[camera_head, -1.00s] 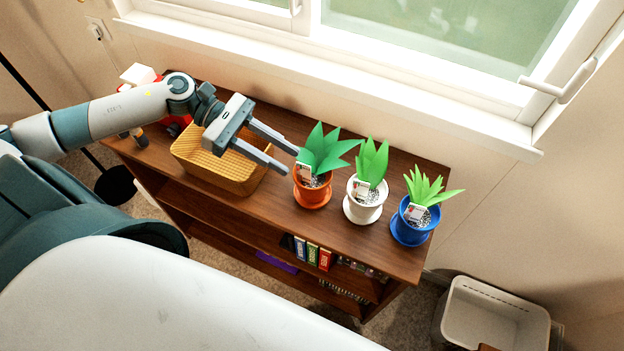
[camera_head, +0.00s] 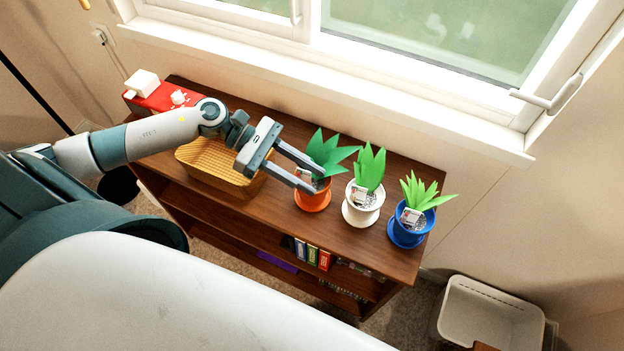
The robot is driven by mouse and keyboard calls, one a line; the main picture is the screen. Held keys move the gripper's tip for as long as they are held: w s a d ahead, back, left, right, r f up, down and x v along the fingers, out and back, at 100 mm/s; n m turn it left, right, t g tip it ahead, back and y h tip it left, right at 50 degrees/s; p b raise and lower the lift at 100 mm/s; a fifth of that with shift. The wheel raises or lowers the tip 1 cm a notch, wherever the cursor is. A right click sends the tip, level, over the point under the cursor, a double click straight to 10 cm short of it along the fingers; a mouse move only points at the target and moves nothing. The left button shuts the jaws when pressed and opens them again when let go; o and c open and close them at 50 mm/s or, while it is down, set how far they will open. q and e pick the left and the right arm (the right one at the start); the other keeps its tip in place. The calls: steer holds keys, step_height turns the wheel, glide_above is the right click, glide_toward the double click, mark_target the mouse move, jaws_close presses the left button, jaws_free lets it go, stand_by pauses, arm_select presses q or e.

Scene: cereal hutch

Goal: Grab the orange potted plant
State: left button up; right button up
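The orange potted plant (camera_head: 313,199) stands upright on the wooden shelf top, with green pointed leaves and a small label at its pot. My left gripper (camera_head: 318,180) reaches in from the left. Its two fingers are apart, one behind near the leaves and the other in front by the label and pot rim. The fingers overlap the plant in the picture, and I cannot tell whether they touch it. Part of the rim and lower leaves is hidden by the fingers. My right gripper is not in view.
A white potted plant (camera_head: 361,213) and a blue potted plant (camera_head: 406,235) stand to the right. A yellow basket (camera_head: 215,180) is under my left wrist. A red object (camera_head: 160,98) sits at the shelf's left end. The window sill runs behind.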

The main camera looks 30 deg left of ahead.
mark_target(324, 189)
arm_select(q)
steer(key=shift+w+d+r+p, duration=0.1)
steer(key=shift+d+r+p, duration=0.1)
steer(key=shift+d+p, duration=0.25)
steer(key=p+x, duration=0.1)
steer(key=x, duration=0.1)
steer(key=shift+d+f+p, duration=0.2)
steer(key=shift+d+p, duration=0.1)
steer(key=shift+d, duration=0.05)
steer(key=shift+d+f, duration=0.25)
jaws_close()
steer(key=shift+w, duration=0.1)
stand_by(0.8)
